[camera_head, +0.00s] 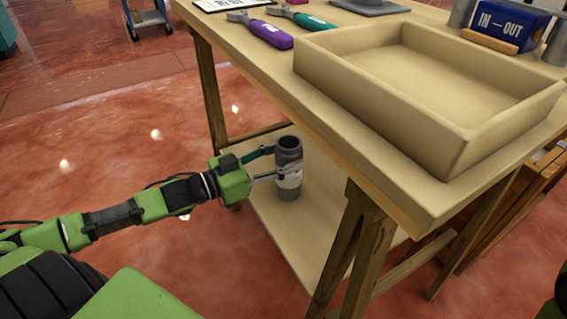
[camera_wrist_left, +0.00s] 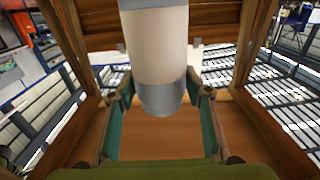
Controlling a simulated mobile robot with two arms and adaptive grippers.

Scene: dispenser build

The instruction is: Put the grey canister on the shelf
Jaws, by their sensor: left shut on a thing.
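The grey canister (camera_head: 289,168) with a pale label band is upright at the low shelf (camera_head: 296,239) under the table. My left gripper (camera_head: 276,166) reaches in from the left and is shut on the canister. In the left wrist view the canister (camera_wrist_left: 160,65) stands between the two teal fingers (camera_wrist_left: 160,110). I cannot tell whether its base touches the shelf board. My right gripper does not show.
The wooden table (camera_head: 385,178) stands above the shelf, with a trestle leg (camera_head: 355,240) right of the canister. On top are an empty beige tray (camera_head: 400,95), purple-handled pliers (camera_head: 268,33) and a blue IN-OUT box (camera_head: 510,24). Bare shelf lies in front of the canister.

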